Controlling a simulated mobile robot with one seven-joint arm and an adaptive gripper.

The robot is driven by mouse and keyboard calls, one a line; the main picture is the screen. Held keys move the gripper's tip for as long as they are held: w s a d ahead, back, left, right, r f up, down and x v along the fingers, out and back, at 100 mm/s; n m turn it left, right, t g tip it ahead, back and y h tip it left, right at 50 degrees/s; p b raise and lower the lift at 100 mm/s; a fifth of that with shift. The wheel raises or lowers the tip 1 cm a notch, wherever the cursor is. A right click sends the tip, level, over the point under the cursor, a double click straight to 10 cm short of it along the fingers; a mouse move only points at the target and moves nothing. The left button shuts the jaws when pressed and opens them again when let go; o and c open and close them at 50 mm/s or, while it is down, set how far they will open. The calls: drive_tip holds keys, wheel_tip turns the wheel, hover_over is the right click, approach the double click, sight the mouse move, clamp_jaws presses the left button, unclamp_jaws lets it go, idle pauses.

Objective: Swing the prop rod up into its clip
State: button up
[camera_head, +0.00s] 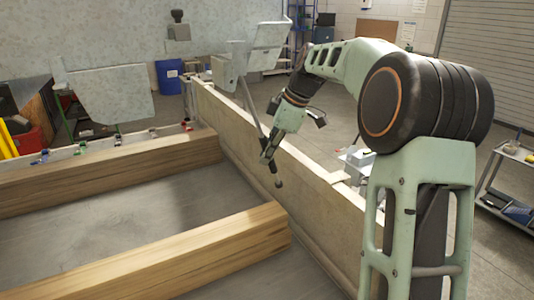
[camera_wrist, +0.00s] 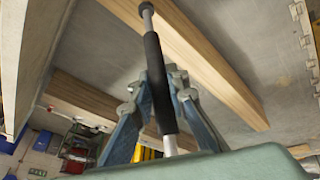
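The prop rod (camera_head: 250,105) is a thin grey bar that hangs tilted from near a grey bracket (camera_head: 224,72). Its lower end has a black sleeve and a small ball tip (camera_head: 278,184). My gripper (camera_head: 268,154) is at the sleeve, above the long beam. In the wrist view, the blue-grey fingers (camera_wrist: 162,74) close in from both sides on the black sleeve (camera_wrist: 155,90), with the ball tip (camera_wrist: 147,8) beyond them. The finger contact is partly hidden. A grey block with a black knob (camera_head: 178,28) is on the speckled panel; I cannot tell whether it is the clip.
A long tan side beam (camera_head: 290,165) runs close beside my gripper. Two wooden beams (camera_head: 100,172) (camera_head: 200,255) lie across the grey floor panel (camera_head: 130,218). Large speckled grey panels (camera_head: 105,95) hang at upper left. A cart (camera_head: 510,185) stands at far right.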

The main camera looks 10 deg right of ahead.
clamp_jaws()
drive_tip(key=shift+s+a+f+y, duration=0.1)
drive_tip(key=shift+a+f+y, duration=0.1)
drive_tip(key=shift+a+y, duration=0.15)
drive_tip(key=s+a+m+g+y+b, duration=0.1)
drive_tip(key=s+a+y+b, duration=0.3)
drive_tip(key=a, duration=0.4)
drive_tip(key=s+a+m+g+y+b, duration=0.1)
drive_tip(key=a+y+b, duration=0.2)
drive_tip(key=a+b, duration=0.4)
drive_tip(key=s+a+r+m+y+b, duration=0.1)
drive_tip(key=s+a+r+y+b, duration=0.2)
drive_tip(key=a+r+y+b, duration=0.4)
drive_tip(key=a+r+b, duration=0.1)
drive_tip(key=a+r, duration=0.3)
drive_tip(key=shift+s+a+r+m+b, duration=0.25)
drive_tip(key=shift+s+r+m+b, duration=0.05)
drive_tip(key=shift+s+r, duration=0.05)
